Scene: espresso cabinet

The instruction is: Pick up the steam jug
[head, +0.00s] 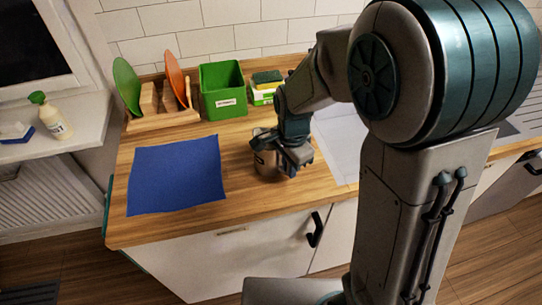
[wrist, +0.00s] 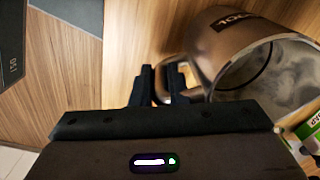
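The steam jug (head: 266,161) is a metal jug with a dark label, standing on the wooden counter in the head view. In the wrist view the jug (wrist: 225,50) fills the upper right, its open mouth facing the lower right and its inside empty. Its handle (wrist: 162,82) lies between the two dark fingers. My gripper (wrist: 163,86) has its fingers close together around the handle, with little gap showing. In the head view my gripper (head: 290,160) is at the jug's right side and hides part of it.
A blue cloth (head: 177,174) lies left of the jug. Behind stand a wooden rack (head: 160,117) with green and orange plates, a green box (head: 223,92) and a sponge (head: 267,77) on a small box.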

